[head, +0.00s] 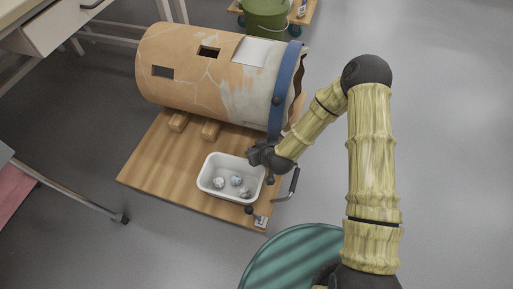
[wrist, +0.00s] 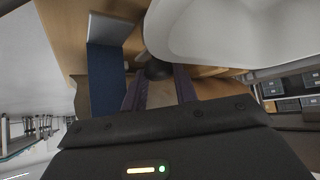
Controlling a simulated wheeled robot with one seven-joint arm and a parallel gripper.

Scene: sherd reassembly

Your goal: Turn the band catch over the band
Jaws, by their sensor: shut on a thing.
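A large orange-tan vessel (head: 205,75) lies on its side, with cracks, pale patches and dark openings in its wall. A blue band (head: 287,85) runs around its right end; a blue strip of it shows in the wrist view (wrist: 105,80). My gripper (head: 264,156) is low at the band's lower end, beside the white tray. In the wrist view its two dark purple fingers (wrist: 159,92) are shut on the band catch, whose dark round knob (wrist: 158,70) shows at the fingertips. The rest of the catch is hidden by the gripper.
The white tray (head: 203,181) holds a few small crumpled pieces and stands on a wooden board (head: 150,180). Wooden blocks (head: 210,130) support the vessel. A bent dark handle (head: 292,186) is right of the tray. A round green top (head: 285,262) is in front; grey floor lies open at right.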

